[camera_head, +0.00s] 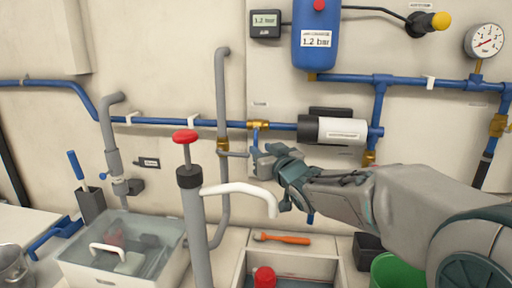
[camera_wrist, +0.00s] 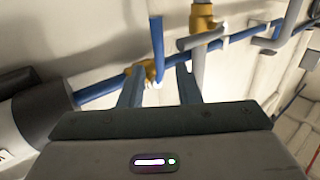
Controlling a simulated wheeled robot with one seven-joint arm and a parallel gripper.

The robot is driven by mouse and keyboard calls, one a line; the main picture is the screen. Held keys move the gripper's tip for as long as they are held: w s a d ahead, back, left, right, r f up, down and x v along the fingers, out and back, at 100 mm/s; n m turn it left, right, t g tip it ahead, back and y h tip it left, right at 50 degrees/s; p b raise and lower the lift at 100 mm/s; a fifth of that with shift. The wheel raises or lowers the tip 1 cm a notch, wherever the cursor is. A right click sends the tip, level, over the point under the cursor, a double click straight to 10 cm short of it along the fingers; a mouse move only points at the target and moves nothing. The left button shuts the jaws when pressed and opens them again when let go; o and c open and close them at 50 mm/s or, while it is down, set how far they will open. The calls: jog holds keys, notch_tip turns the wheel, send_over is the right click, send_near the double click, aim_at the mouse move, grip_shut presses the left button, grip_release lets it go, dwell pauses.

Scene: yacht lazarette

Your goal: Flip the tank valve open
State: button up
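A brass valve (camera_head: 258,125) with a blue lever (camera_head: 255,138) sits on the blue wall pipe. The lever hangs down from it. I cannot read a label naming it the tank valve. My gripper (camera_head: 264,158) is just below and in front of this lever. In the wrist view, my gripper (camera_wrist: 160,88) has its two fingers apart, and the blue lever (camera_wrist: 157,50) shows between them in the picture. I cannot tell whether a finger touches it. A second brass valve (camera_head: 222,145) with a grey handle is on the grey pipe to the left, also in the wrist view (camera_wrist: 203,18).
A white-and-black pump (camera_head: 340,130) is right of the valve. A hand pump with a red knob (camera_head: 185,136) and white spout (camera_head: 240,190) stands in front, left of my gripper.

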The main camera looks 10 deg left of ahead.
aim_at(257, 145)
jog(key=shift+x, duration=2.5)
grip_shut()
